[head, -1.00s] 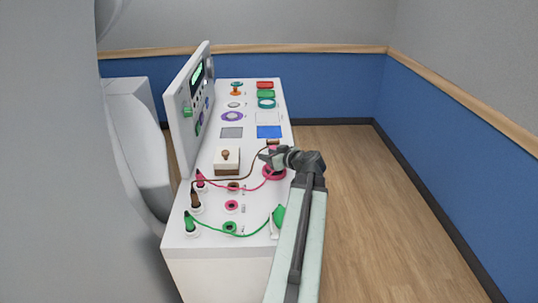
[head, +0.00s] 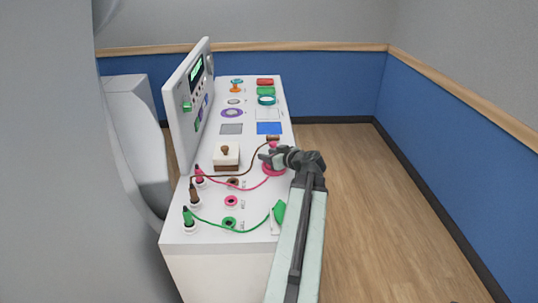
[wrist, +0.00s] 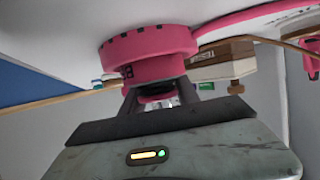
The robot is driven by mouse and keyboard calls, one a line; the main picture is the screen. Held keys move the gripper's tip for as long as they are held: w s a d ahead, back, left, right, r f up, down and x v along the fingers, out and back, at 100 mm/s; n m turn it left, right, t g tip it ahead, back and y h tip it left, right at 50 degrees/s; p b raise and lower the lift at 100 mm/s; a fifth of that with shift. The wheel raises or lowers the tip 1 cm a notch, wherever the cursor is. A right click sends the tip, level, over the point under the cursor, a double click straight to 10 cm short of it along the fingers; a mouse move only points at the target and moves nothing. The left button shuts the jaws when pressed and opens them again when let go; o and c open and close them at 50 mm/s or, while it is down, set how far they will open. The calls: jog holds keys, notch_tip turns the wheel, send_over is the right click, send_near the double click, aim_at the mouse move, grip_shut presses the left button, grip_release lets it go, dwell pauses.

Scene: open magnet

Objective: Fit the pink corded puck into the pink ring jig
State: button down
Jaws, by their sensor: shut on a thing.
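My gripper (head: 268,156) is shut on the narrow pink knob of the pink corded puck (wrist: 157,93), with a finger on each side. A wide pink round body with dark notches (wrist: 148,48) sits against the white top beyond the fingers; in the head view it is the pink disc (head: 273,169) just below the gripper. I cannot tell where puck and ring jig part in it, or how deep the puck sits. The pink cord (head: 245,187) runs from the disc to a pink plug (head: 199,176) at left. A smaller pink ring (head: 231,201) lies at lower left.
A white-and-brown box with a knob (head: 226,157) stands left of the gripper. A brown cord (head: 222,177) passes close by. A green paddle (head: 278,211) lies nearer, beside my arm. An upright panel (head: 186,110) edges the left side. Open floor (head: 390,210) is at right.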

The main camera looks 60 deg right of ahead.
jog(key=shift+f, duration=0.25)
jog(key=c, duration=0.8)
grip_release()
jog(key=shift+r, duration=0.1)
